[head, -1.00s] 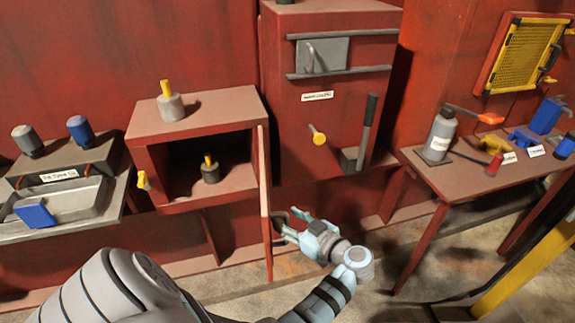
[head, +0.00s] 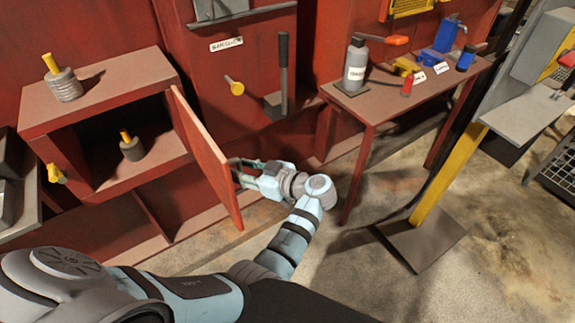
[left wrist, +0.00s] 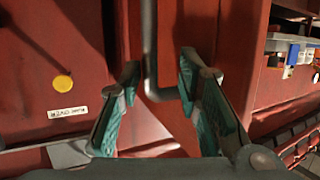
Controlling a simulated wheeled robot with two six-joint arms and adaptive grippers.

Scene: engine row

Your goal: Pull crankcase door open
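The crankcase door (head: 207,160) is a flat red panel on the red box (head: 40,122). It stands well open, swung outward, and the dark inside of the box shows. My left gripper (head: 236,168) is at the door's right-hand face, low down. In the left wrist view a thin grey bar handle (left wrist: 150,50) runs upright between the two teal-padded fingers of this gripper (left wrist: 157,78). The fingers are spread apart, with gaps beside the bar. Whether either pad touches it I cannot tell. My right gripper is not in view.
A grey knobbed part (head: 132,149) stands inside the box and another (head: 64,82) on top. Right of the door are a lever (head: 283,65) on the red housing, a red table (head: 385,110) with tools, and a yellow post (head: 433,200). Floor is open in front.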

